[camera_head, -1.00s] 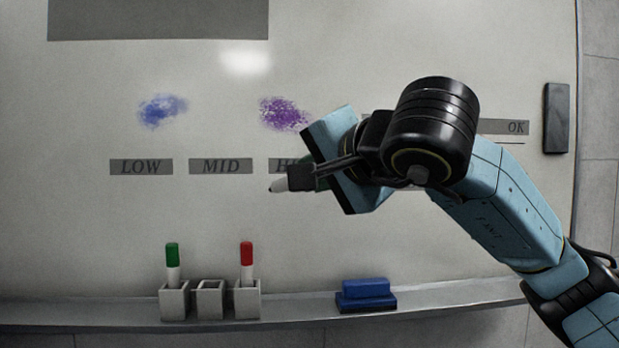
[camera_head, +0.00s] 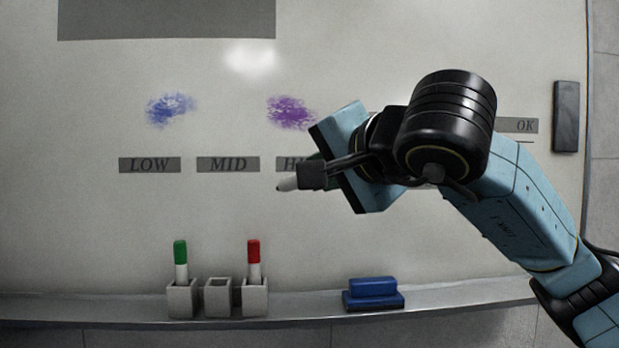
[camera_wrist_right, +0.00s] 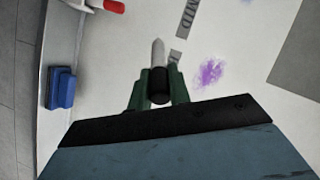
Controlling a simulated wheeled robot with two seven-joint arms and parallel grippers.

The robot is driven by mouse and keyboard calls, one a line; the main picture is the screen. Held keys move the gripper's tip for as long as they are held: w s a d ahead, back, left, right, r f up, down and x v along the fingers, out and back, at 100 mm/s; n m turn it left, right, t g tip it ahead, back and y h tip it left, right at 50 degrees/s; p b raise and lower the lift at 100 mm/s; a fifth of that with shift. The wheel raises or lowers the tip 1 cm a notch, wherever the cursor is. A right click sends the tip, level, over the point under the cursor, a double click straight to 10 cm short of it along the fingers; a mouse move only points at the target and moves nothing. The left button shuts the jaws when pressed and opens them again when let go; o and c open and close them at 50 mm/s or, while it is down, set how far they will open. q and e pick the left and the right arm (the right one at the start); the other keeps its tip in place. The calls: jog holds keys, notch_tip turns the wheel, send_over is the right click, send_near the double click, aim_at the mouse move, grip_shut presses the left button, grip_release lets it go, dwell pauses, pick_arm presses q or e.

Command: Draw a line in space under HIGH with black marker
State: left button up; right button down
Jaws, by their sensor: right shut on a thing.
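The HIGH label (camera_head: 285,165) is a grey strip on the whiteboard (camera_head: 240,220), partly hidden behind my right gripper. My right gripper (camera_head: 312,176) is shut on the marker (camera_head: 286,184), which has a pale body and points left, its tip just below the HIGH label. The marker also shows between the fingers in the right wrist view (camera_wrist_right: 158,55), with a black end toward the gripper. I cannot tell whether the tip touches the board. No line shows under HIGH in the visible part. My left gripper is not in view.
LOW (camera_head: 150,165) and MID (camera_head: 228,164) labels are to the left. Blue (camera_head: 170,109) and purple (camera_head: 290,112) smudges lie above. Green (camera_head: 180,260) and red (camera_head: 254,262) markers stand in holders on the ledge (camera_head: 320,307); the middle holder (camera_head: 218,298) is empty. A blue eraser (camera_head: 373,293) sits right.

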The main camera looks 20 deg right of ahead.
jog(key=w+d, duration=0.2)
jog(key=w, duration=0.5)
jog(key=shift+p, duration=0.45)
dwell(0.4)
jog(key=shift+w+d, duration=0.2)
jog(key=shift+w, duration=0.6)
dwell(0.7)
jog(key=shift+d, duration=0.15)
jog(key=shift+s+d, duration=0.25)
jog(key=shift+d, duration=0.25)
jog(key=shift+s+d, duration=0.15)
jog(key=shift+d, duration=0.55)
